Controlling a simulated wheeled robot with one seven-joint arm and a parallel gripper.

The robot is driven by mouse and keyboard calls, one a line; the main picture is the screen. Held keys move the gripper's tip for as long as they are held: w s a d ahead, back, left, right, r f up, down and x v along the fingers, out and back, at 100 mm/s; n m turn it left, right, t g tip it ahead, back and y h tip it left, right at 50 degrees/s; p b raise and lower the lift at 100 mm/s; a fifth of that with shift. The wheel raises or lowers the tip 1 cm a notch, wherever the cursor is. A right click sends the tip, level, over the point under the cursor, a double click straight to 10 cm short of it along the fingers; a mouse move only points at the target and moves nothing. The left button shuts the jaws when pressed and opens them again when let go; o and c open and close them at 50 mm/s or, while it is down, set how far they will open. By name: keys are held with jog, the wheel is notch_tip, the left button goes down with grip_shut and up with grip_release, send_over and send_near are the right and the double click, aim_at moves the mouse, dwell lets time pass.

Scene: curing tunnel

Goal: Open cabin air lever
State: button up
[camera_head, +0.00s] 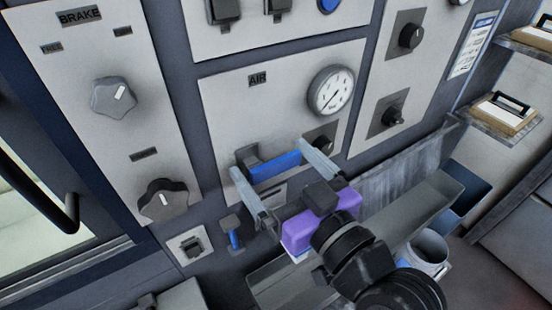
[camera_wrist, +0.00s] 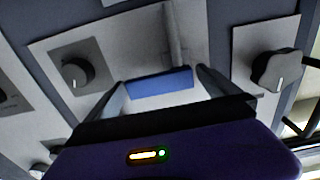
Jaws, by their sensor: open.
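The cabin air lever shows as a blue bar (camera_head: 277,166) on the panel marked AIR, with a dark grey mount at its left end. In the wrist view the blue bar (camera_wrist: 160,84) lies crosswise between my two fingers. My gripper (camera_head: 273,161) is open, with one fingertip near each end of the bar. I cannot tell whether either finger touches it. My gripper's purple body partly hides the lower part of the AIR panel (camera_head: 230,115).
A round gauge (camera_head: 331,91) and a dark knob (camera_head: 320,135) sit right of the lever. The BRAKE panel (camera_head: 75,60) with two knobs is at left. A smaller blue lever (camera_head: 235,238) is below. A grey trough (camera_head: 410,215) and a white cup (camera_head: 428,248) stand at lower right.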

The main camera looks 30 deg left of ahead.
jog(key=shift+a, duration=0.1)
jog(key=c, duration=2)
jog(key=shift+w, duration=0.1)
